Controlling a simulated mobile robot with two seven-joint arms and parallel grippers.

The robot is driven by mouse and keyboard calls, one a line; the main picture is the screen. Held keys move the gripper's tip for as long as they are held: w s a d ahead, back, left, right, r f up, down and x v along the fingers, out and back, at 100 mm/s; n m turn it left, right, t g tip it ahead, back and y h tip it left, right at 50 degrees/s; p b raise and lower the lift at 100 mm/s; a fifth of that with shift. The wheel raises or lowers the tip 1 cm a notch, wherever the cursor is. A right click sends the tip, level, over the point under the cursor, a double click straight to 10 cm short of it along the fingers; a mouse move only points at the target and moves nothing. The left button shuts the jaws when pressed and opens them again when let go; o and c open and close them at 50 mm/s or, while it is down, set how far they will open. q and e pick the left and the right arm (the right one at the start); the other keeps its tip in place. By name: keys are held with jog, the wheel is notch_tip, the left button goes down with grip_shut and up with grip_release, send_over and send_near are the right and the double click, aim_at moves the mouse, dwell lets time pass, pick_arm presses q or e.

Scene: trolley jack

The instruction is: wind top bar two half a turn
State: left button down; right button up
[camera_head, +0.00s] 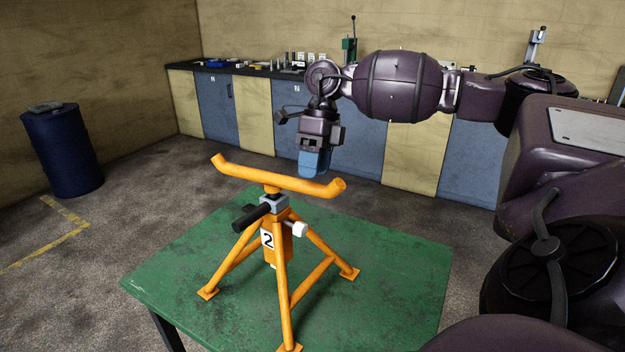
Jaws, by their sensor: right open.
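An orange trolley jack stand (270,250) with a white "2" label stands upright on its splayed legs on a green table (385,260). Its top bar (275,181) is a long orange bar with upturned ends, running from back left to front right. A black handle (250,216) and a white knob (299,229) stick out below the bar. My right gripper (314,166) points down with blue fingers, just behind the bar's right half in the picture. It is open, and I see nothing held in it; contact with the bar cannot be told. My left gripper is not in view.
A blue barrel (63,150) stands at the left by the wall. A workbench with blue and cream cabinets (217,108) runs along the back, with small tools on top. The table top around the stand is clear.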

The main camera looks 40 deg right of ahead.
aim_at(312, 181)
jog(key=shift+x, duration=1.7)
jog(key=shift+c, duration=0.4)
grip_shut()
